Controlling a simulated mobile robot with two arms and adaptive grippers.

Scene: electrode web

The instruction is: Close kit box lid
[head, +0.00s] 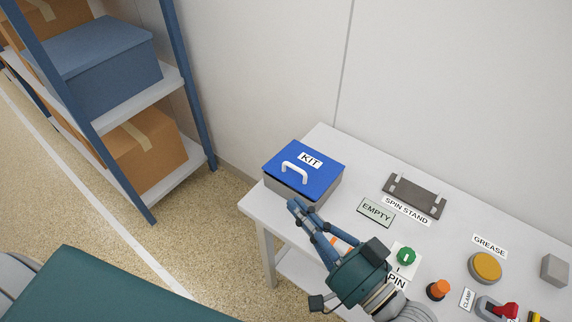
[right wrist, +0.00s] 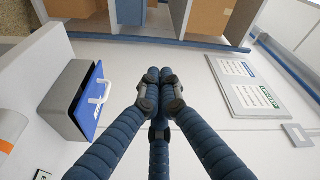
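The kit box (head: 288,188) is grey and stands at the left end of the white table. The box (right wrist: 68,88) and lid (right wrist: 98,88) also show at the left of the right wrist view. My right gripper (head: 294,205) is just in front of the box in the head view. Its fingers (right wrist: 160,76) meet at the tips with nothing visible between them. Contact with the box cannot be told. My left gripper is out of view.
On the table (head: 262,212) are a spin stand (head: 414,196), an EMPTY plate (head: 376,212), a green knob (head: 406,257), an orange knob (head: 438,290) and a grease pot (head: 485,267). A shelf rack (head: 196,95) with boxes stands left. The wall is behind.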

